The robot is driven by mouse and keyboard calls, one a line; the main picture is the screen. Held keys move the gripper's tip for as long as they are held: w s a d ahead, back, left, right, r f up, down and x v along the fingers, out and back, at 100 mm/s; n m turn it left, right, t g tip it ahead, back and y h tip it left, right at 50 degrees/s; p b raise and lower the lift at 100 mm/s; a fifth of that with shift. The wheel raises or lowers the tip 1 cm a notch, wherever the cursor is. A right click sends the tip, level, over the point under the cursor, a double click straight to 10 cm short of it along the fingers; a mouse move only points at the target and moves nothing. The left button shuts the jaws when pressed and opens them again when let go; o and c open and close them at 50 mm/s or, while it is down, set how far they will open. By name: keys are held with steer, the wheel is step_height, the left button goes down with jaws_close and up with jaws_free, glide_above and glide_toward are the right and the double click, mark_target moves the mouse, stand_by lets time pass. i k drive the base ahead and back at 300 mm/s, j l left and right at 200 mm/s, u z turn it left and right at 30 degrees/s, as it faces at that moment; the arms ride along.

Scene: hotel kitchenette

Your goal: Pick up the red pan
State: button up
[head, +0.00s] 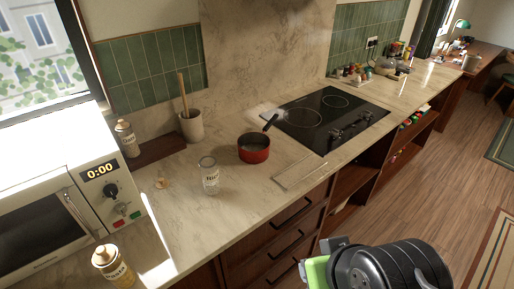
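The red pan (254,154) stands upright on the marble counter, left of the black cooktop. Its dark handle (271,122) points up and right toward the cooktop's left edge. My gripper (326,262) is at the bottom of the head view, in front of the counter drawers, and well apart from the pan. Its black wrist hides much of it, and a grey part and a green part show. I cannot see whether the fingers are open or shut.
A glass jar (210,175) stands close left of the pan. A utensil crock (191,126) is behind it. A white microwave (62,200) fills the left. The black cooktop (325,118) lies right of the pan. The counter's front strip (235,218) is clear.

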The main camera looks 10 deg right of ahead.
mark_target(253, 147)
steer(key=i+l+u, duration=0.2)
steer(key=u, duration=0.2)
steer(key=i+l+u, duration=0.15)
steer(key=l+u, duration=0.2)
steer(key=i+l+u, duration=0.1)
steer(key=l+u, duration=1.05)
steer(key=i+j, duration=0.05)
